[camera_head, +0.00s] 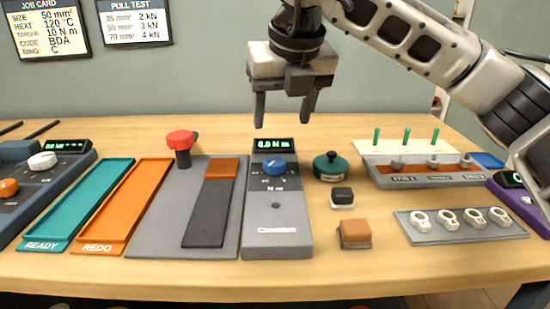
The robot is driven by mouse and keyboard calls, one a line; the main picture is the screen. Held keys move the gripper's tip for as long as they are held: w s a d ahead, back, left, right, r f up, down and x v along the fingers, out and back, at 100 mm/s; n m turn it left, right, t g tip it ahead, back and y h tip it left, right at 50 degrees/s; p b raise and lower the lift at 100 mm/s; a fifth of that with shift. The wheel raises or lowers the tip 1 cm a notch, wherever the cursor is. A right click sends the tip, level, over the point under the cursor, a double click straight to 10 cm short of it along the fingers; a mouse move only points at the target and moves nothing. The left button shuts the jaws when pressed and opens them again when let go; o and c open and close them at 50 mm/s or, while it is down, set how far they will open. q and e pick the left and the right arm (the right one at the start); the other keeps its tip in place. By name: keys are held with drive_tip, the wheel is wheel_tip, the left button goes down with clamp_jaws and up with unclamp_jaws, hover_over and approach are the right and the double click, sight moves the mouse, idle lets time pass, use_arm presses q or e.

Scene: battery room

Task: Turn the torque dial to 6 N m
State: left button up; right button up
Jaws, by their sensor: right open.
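The torque dial (274,166) is a blue knob on the upper part of a grey torque unit (277,226). A small display (276,145) above the dial shows green digits that look like 6.0 or 8.0 N m; I cannot tell which. My right gripper (286,122) hangs above and slightly right of the dial, pointing down. Its two fingers are apart with nothing between them, and it does not touch the dial. My left gripper is not in view.
Left of the unit stand a grey base with a red knob (181,140), an orange tray (124,200) and a teal tray (83,200). Right are a green round pot (331,167), a black block (342,198), an orange-brown block (355,234) and a lug rack (462,238).

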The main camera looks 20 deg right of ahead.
sight(275, 161)
drive_tip(key=x, duration=1.1)
drive_tip(key=shift+b, duration=0.3)
drive_tip(key=c, duration=1)
